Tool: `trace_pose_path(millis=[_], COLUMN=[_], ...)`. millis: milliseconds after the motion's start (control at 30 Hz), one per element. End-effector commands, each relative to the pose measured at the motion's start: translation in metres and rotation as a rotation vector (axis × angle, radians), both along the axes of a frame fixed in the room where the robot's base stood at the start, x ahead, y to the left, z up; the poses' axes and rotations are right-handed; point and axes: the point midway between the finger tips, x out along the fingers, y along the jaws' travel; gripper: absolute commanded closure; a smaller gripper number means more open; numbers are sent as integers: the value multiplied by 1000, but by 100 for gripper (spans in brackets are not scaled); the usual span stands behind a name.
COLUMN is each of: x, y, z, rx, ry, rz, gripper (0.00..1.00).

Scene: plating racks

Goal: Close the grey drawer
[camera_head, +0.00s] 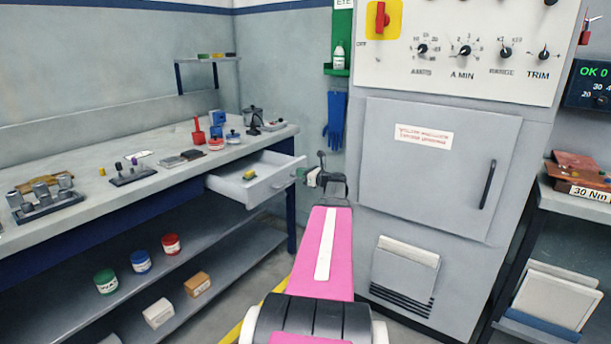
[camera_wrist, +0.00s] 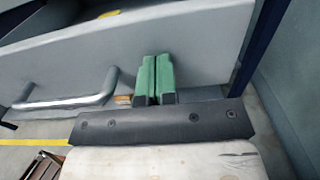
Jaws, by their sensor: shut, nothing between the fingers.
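The grey drawer (camera_head: 272,186) stands pulled out from under the right end of the workbench. A small yellow object (camera_head: 249,175) lies inside it. In the wrist view, the drawer's front panel (camera_wrist: 205,40) fills the upper part, with its metal bar handle (camera_wrist: 65,103) to the left of my fingers. My gripper (camera_wrist: 155,62) is shut and empty, its green fingertips together in front of the panel, right of the handle. I cannot tell whether the fingertips touch the panel. In the head view, my gripper (camera_head: 304,174) is at the right side of the drawer front, partly hidden by my arm.
The workbench (camera_head: 105,205) runs along the left wall, with several tools and pots on top. Its lower shelf (camera_head: 215,262) holds jars and boxes. A grey cabinet (camera_head: 440,160) stands close to the right of my arm. A blue glove (camera_head: 335,120) hangs behind.

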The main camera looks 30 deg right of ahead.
Motion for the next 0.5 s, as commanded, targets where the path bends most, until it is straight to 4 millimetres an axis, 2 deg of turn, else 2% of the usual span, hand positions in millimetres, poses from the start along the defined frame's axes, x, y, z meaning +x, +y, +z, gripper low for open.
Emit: trace_pose_path(millis=[500], x=[128], y=[51], z=[0], rx=[0], ry=[-1], rz=[3], gripper=[100])
